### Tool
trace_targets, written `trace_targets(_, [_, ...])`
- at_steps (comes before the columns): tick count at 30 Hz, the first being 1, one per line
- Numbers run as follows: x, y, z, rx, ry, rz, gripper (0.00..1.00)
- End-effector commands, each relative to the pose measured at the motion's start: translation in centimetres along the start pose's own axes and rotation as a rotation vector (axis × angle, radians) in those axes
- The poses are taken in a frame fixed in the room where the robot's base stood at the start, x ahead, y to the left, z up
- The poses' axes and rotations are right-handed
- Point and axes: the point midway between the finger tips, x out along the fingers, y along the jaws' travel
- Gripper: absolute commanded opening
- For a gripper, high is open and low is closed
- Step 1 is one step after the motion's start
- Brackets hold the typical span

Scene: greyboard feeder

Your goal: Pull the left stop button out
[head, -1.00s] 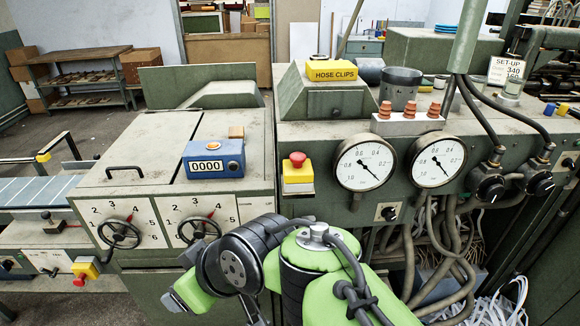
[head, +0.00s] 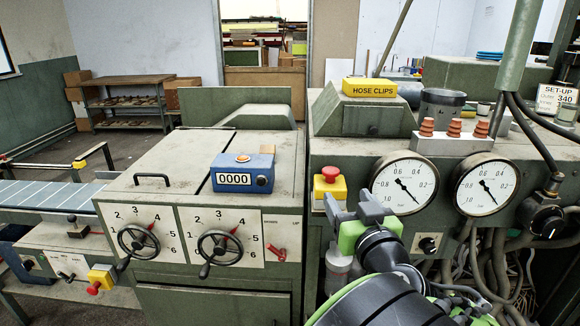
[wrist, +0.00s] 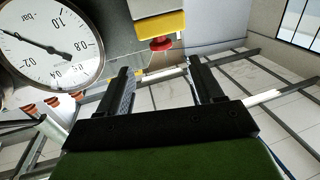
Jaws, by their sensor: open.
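The left stop button (head: 93,289) is a red mushroom head on a yellow box (head: 101,277), low on the machine front at the left of the head view. A second red stop button (head: 329,174) sits on a yellow box (head: 330,189) beside the left gauge. My gripper (head: 357,209) is close to this second button, below and to its right, far from the left one. In the wrist view its open, empty jaws (wrist: 160,80) have a red button (wrist: 160,44) on yellow just beyond them, with a gauge beside it. The left stop button does not show there.
Two round gauges (head: 404,184) (head: 485,185) are right of my gripper. Two handwheels (head: 139,240) (head: 219,248) and a red lever (head: 277,252) project from the front panel between my gripper and the left button. A blue counter (head: 243,172) stands on top.

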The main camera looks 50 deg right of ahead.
Motion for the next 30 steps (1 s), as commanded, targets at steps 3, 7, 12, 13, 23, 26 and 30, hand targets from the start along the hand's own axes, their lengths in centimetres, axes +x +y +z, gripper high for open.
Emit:
trace_targets(3, [2.9, -0.1, -0.8, 0.008, -0.006, -0.006, 0.66])
trace_targets(7, [6.0, -0.2, -0.6, 0.002, -0.004, -0.008, 0.66])
trace_targets(12, [9.7, -0.2, -0.5, 0.001, -0.003, -0.005, 0.66])
trace_targets(13, [10.1, -0.1, -0.5, 0.001, -0.003, -0.005, 0.66])
trace_targets(23, [11.4, -0.1, -0.1, 0.000, -0.002, -0.001, 0.66])
trace_targets(26, [11.4, -0.1, -0.1, 0.000, -0.002, -0.001, 0.60])
trace_targets(30, [11.4, -0.1, -0.1, 0.000, -0.002, -0.001, 0.38])
